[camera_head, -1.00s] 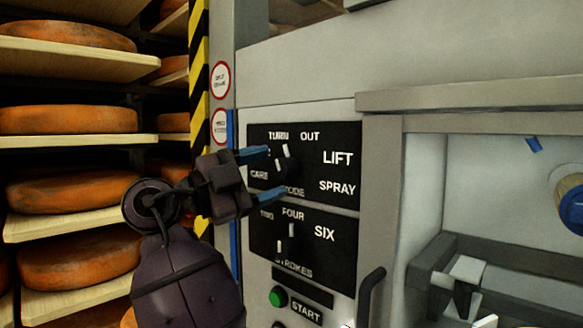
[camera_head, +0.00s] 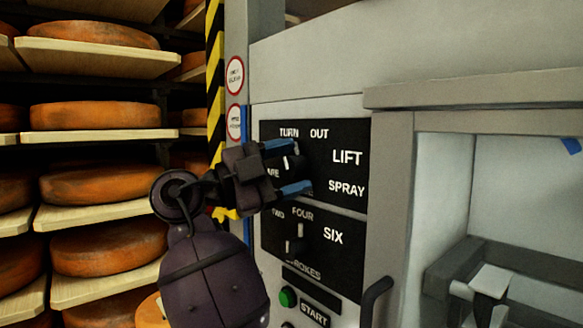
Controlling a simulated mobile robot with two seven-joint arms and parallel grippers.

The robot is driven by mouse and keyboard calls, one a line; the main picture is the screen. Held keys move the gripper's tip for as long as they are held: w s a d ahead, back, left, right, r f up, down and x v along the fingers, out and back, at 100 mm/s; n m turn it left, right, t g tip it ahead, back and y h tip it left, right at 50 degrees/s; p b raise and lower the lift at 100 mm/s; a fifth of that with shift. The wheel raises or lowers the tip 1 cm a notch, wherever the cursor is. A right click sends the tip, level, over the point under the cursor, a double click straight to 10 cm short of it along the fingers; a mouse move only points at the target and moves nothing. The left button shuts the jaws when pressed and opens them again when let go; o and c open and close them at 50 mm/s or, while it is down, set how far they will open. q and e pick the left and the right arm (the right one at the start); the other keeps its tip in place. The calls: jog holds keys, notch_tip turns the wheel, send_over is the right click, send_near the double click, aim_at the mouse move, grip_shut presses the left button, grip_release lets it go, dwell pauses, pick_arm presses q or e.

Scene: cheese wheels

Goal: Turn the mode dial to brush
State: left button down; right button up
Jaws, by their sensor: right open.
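The mode dial (camera_head: 293,163) is on the upper black panel (camera_head: 325,148), mostly hidden by my right gripper (camera_head: 303,167). Labels TURN, OUT, LIFT and SPRAY show around it. A partly covered label at the left is only partly readable, and I see no BRUSH label. My right gripper is open, its blue fingers pointing at the panel, one above the dial and one below it. Only white bits of the dial show between them, so its setting and any contact are unclear. My left gripper is not in view.
Below is the strokes dial (camera_head: 295,240) with TWO, FOUR and SIX. Under it are a green START button (camera_head: 288,297) and a dark handle (camera_head: 374,297). Cheese shelves (camera_head: 98,138) stand at the left. An open machine bay (camera_head: 500,190) is at the right.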

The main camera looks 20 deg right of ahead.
jog(key=c, duration=0.9)
jog(key=shift+n, duration=0.3)
jog(key=n+t+h, duration=0.1)
jog(key=n, duration=0.2)
jog(key=n+t, duration=0.1)
jog(key=n, duration=0.2)
jog(key=n+t, duration=0.2)
jog(key=n, duration=0.1)
jog(key=shift+p, duration=0.35)
jog(key=shift+n+t, duration=0.5)
jog(key=shift+n, duration=0.7)
